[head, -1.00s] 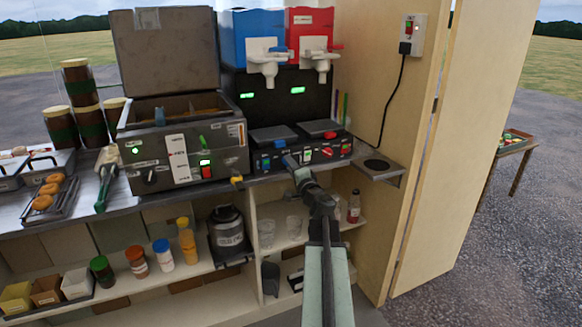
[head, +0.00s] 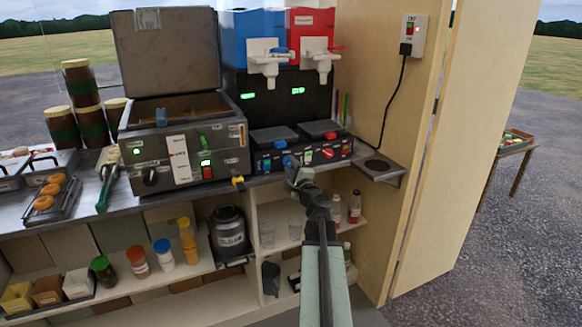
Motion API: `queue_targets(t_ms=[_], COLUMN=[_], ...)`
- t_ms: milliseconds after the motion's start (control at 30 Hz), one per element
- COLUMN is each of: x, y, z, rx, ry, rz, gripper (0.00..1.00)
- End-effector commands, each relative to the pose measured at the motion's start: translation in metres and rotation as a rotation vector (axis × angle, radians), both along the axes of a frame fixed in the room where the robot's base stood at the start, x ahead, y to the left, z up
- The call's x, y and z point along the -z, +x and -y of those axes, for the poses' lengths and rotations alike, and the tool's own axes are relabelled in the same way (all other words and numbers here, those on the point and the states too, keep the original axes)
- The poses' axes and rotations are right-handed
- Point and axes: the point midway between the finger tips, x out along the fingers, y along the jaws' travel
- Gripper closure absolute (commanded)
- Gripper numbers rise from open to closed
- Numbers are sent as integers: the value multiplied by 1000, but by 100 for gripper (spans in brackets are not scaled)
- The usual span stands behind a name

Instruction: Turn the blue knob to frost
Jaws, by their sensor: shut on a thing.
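The blue knob (head: 287,160) is on the front panel of the slush machine (head: 262,158), below the blue tank (head: 252,35). My gripper (head: 290,165) is at the panel, its tips at the blue knob and shut on it. The gripper covers part of the knob, so its pointer and the frost mark cannot be made out. A red knob (head: 327,154) is to the right on the same panel, below the red tank (head: 312,38).
A fryer (head: 150,160) with a raised lid stands left of the machine. A shelf bracket (head: 378,168) is to the right, below a wall switch (head: 409,30). Bottles and cups stand on the shelves under the counter.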

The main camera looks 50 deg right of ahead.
Motion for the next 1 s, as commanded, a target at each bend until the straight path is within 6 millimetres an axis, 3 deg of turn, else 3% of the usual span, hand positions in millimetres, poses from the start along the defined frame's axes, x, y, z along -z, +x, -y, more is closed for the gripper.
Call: queue_targets(t_ms=[333, 367, 400, 433, 833, 1000], x=[0, 0, 0, 0, 0, 1], y=[0, 0, 0, 0, 0, 0], z=[0, 0, 0, 0, 0, 1], rx=[1, 0, 0, 0, 0, 0], ry=[4, 4, 3, 3, -6, -138], rz=[3, 3, 3, 3, -3, -57], gripper=[100, 61, 49, 47, 47, 47])
